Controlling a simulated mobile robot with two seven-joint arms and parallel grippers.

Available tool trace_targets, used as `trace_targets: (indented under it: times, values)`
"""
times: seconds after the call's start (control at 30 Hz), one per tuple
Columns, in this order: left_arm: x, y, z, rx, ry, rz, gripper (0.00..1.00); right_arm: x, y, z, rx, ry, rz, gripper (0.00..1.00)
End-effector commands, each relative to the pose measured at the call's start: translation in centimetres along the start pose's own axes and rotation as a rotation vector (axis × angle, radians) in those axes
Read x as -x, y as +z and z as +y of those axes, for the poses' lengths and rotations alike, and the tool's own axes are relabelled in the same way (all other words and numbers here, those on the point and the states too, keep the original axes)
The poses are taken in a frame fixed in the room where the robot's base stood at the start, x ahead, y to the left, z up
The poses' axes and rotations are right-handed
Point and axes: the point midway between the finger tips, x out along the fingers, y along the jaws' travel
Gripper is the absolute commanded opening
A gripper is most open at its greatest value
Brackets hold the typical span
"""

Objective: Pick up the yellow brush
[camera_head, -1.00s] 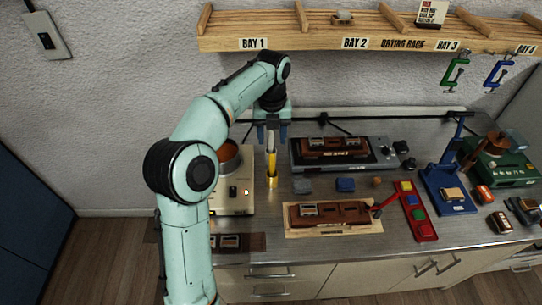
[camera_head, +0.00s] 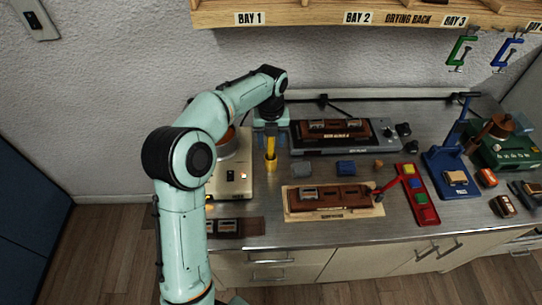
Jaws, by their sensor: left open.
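The yellow brush (camera_head: 270,161) stands upright on the steel bench, just right of the glue-pot unit. Its upper part is hidden by my left gripper (camera_head: 271,144), which points straight down over it. The gripper's two fingers are apart, one on each side of the brush's upper part. I cannot tell whether they touch it. My right gripper is not in view.
A cream heater unit (camera_head: 231,186) with a copper pot stands close left of the brush. A grey machine (camera_head: 343,136) is to the right. A wooden part on a board (camera_head: 333,200) lies in front right. The drying rack (camera_head: 300,18) hangs above.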

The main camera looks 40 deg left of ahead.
Motion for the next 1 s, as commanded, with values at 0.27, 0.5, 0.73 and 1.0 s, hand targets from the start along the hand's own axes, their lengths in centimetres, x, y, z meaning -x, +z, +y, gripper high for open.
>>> trace_targets:
  times: [0.27, 0.5, 0.73, 1.0]
  values:
    - [-3.0, -0.2, 0.0, 0.001, 0.000, 0.000, 0.52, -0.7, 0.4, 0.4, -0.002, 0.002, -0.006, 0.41]
    - [-2.9, -0.2, 0.0, 0.001, 0.000, -0.001, 0.38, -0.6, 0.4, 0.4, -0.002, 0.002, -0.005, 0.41]
    - [-2.9, -0.2, 0.0, 0.000, 0.000, -0.001, 0.00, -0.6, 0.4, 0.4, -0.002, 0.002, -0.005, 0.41]
    - [-2.4, -0.1, -0.1, 0.000, -0.001, -0.001, 0.00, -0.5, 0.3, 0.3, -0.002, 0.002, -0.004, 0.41]
